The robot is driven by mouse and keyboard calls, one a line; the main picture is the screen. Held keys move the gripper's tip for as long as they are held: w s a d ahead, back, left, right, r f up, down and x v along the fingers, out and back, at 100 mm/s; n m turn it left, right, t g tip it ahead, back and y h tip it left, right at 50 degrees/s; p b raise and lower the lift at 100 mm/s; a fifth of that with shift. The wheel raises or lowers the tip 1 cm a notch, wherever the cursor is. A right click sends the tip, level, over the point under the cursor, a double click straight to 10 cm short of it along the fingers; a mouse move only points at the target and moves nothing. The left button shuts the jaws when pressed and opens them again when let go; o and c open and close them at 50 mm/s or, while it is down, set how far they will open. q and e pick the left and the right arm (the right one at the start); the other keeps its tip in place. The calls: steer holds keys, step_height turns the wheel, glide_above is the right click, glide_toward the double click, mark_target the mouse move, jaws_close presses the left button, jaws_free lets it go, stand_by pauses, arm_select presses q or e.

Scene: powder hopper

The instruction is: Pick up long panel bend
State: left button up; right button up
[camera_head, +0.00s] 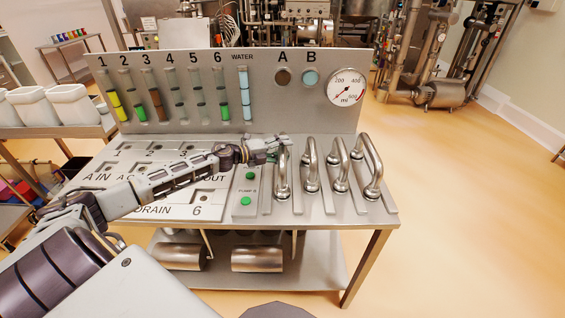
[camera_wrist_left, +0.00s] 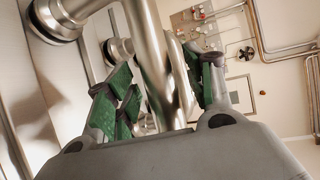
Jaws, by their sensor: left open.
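Several polished steel panel bends stand in a row on the right part of the steel bench. The leftmost bend (camera_head: 282,182) is the one at my left gripper (camera_head: 277,146), which reaches in from the left near its top. The others are a second bend (camera_head: 310,172), a third bend (camera_head: 338,172) and a fourth bend (camera_head: 372,172) to the right. In the left wrist view, a steel tube (camera_wrist_left: 153,55) runs between the green finger pads of my left gripper (camera_wrist_left: 165,88). The fingers are open, one on each side of the tube; contact is unclear. My right gripper is not in view.
The bench (camera_head: 340,213) has a port panel (camera_head: 190,200) on the left and a strip with green pump buttons (camera_head: 246,201). An upright back panel (camera_head: 180,62) holds coloured level tubes and a pressure gauge (camera_head: 346,87). The floor (camera_head: 470,190) to the right is clear.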

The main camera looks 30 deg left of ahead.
arm_select(q)
jaws_close()
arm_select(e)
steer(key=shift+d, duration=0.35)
arm_select(q)
steer(key=shift+r, duration=0.1)
steer(key=shift+r, duration=0.1)
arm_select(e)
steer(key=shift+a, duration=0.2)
